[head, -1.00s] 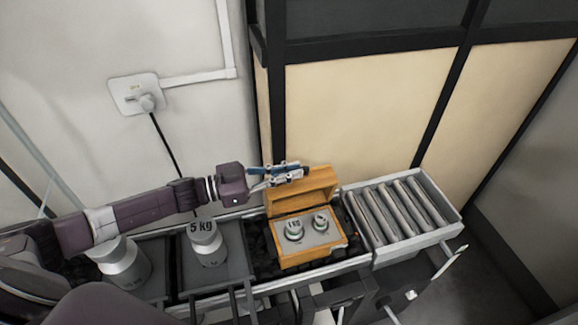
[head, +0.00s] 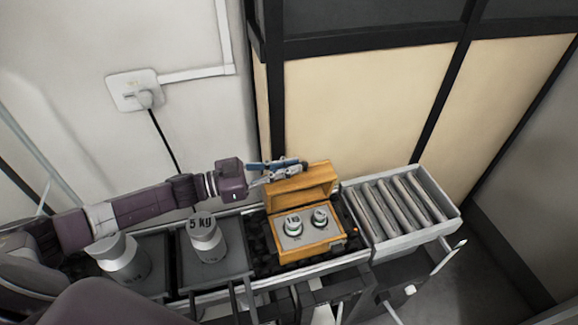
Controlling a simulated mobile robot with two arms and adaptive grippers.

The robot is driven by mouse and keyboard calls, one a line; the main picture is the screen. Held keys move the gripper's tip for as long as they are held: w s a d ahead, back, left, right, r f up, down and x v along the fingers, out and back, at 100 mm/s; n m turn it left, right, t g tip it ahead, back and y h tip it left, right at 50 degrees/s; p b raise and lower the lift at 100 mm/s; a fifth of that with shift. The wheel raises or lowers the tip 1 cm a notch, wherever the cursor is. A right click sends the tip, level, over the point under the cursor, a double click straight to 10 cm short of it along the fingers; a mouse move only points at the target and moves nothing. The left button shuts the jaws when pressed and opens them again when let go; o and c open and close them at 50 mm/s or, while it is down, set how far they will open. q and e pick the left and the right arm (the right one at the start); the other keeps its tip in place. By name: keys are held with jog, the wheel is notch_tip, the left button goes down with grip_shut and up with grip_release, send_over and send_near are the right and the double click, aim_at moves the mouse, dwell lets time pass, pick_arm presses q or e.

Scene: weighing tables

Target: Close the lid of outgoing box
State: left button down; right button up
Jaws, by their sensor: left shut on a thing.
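The outgoing box (head: 310,250) is an open wooden box with a grey insert that holds two weights, one marked 1 kg (head: 293,226) and a smaller one (head: 320,217). Its lid (head: 306,186) stands raised at the back, leaning over the box. My left gripper (head: 292,170) reaches in from the left to the lid's upper left edge. Its fingers are shut there, and part of that edge is hidden behind them. My right gripper is not in view.
A weight marked 5 kg (head: 206,240) stands on a dark plate left of the box, with another metal weight (head: 121,259) farther left. A roller conveyor (head: 401,208) lies right of the box. A wall and panels rise behind.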

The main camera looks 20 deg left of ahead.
pick_arm(q)
jog(key=shift+f, duration=0.15)
jog(key=c, duration=2)
grip_release()
jog(key=shift+c, duration=0.2)
jog(key=shift+s+a, duration=0.1)
jog(key=shift+p+v, duration=0.55)
jog(key=shift+v, duration=2.7)
jog(key=shift+s+a+f, duration=0.1)
jog(key=shift+s+a, duration=0.25)
jog(key=shift+a, duration=0.3)
jog(key=shift+a, duration=0.1)
jog(key=shift+p, duration=0.3)
